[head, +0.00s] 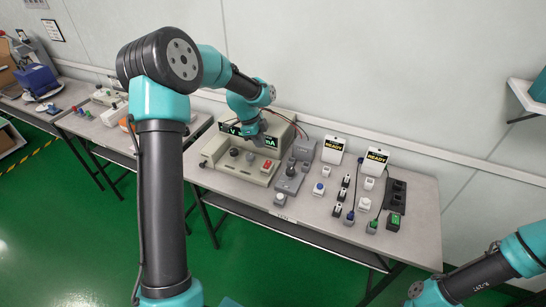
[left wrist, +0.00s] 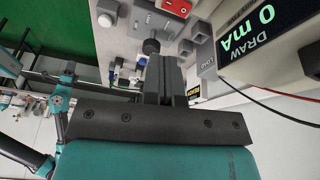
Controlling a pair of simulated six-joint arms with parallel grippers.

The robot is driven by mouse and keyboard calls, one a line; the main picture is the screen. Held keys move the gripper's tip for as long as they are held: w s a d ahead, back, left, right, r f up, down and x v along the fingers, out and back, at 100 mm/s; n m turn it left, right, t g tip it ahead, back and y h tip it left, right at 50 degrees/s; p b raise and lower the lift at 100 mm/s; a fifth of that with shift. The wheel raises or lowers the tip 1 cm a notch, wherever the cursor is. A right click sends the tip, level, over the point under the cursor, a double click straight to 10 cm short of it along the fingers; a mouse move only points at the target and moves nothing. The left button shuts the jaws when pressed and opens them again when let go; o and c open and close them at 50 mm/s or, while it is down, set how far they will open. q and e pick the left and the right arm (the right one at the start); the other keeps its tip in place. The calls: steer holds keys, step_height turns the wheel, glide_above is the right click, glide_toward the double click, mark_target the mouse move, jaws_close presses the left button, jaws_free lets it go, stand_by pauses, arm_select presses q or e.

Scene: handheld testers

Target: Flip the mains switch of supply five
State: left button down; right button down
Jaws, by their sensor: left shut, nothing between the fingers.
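A beige bench supply (head: 236,166) with a green-lit display stands at the left end of the near table. A red rocker switch (head: 267,165) sits on the right of its front panel; it also shows at the top edge of the left wrist view (left wrist: 179,6). My left gripper (head: 256,139) is shut and empty, above the supply in front of its display, apart from the switch. In the left wrist view its dark fingers (left wrist: 165,75) are together. The display (left wrist: 262,28) there reads "DRAW 0 mA". No supply number is legible. My right gripper is out of frame.
Grey terminal blocks (head: 289,182) stand right of the supply, with red and black wires behind. Two "READY" testers (head: 333,150), small connectors and a black socket strip (head: 396,194) fill the table's right part. Another table (head: 100,130) stands left.

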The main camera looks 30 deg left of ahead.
mark_target(269, 162)
arm_select(q)
steer(key=r, duration=0.1)
steer(key=w+a+r+m, duration=0.1)
steer(key=w+r+m, duration=0.1)
steer(key=r, duration=0.1)
steer(key=shift+a, duration=0.3)
steer(key=shift+f, duration=0.1)
steer(key=x, duration=0.8)
steer(key=a+x, duration=0.1)
steer(key=x, duration=0.3)
steer(key=shift+w+f, duration=0.15)
steer(key=shift+f, duration=0.35)
steer(key=shift+w+f, duration=0.1)
steer(key=shift+f, duration=0.4)
